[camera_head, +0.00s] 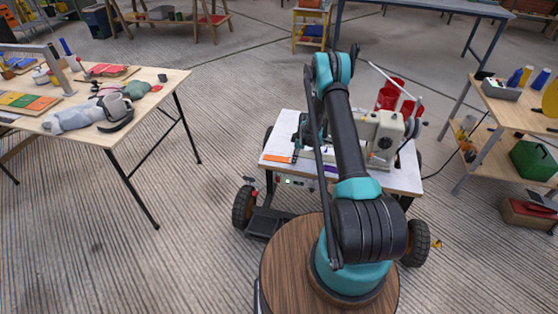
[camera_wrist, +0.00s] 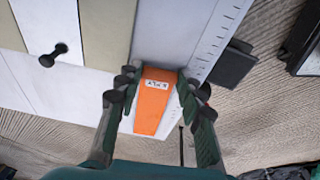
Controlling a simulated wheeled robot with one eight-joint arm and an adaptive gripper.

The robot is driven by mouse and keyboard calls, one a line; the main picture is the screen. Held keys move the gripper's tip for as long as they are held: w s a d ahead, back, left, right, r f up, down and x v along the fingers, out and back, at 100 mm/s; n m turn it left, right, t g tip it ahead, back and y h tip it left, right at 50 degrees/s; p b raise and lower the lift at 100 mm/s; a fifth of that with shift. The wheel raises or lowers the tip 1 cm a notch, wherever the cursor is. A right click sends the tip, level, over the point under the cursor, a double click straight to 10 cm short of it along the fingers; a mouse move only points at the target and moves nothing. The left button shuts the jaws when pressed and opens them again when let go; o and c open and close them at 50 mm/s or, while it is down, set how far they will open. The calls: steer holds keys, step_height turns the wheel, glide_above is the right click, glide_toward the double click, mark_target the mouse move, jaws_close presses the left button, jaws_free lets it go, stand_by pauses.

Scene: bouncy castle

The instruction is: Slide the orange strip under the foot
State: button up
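An orange strip (camera_head: 277,158) lies at the left front part of the white table in the head view. It also shows in the wrist view (camera_wrist: 154,105), with a small white label bearing dark marks near its far end. My gripper (camera_wrist: 161,85) is open, with one finger on each side of the strip and gaps between. Whether the fingers are level with the strip or above it, I cannot tell. A cream sewing machine (camera_head: 384,136) stands on the right of the table. Its foot is not discernible, and my arm covers part of that area.
The white table (camera_head: 404,181) is small. Red spools (camera_head: 391,94) stand behind the machine. A wooden table (camera_head: 165,78) with cloths and tools is at left, and a shelf bench (camera_head: 513,112) at right. The ribbed floor between the left table and mine is clear.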

steer(key=shift+r, duration=0.25)
stand_by(0.3)
steer(key=shift+v, duration=0.9)
steer(key=shift+a+r, duration=0.1)
steer(key=shift+a, duration=0.1)
steer(key=shift+a+v, duration=0.2)
steer(key=shift+v, duration=0.7)
steer(key=shift+a+v, duration=0.2)
steer(key=shift+v, duration=0.75)
steer(key=shift+w, duration=0.15)
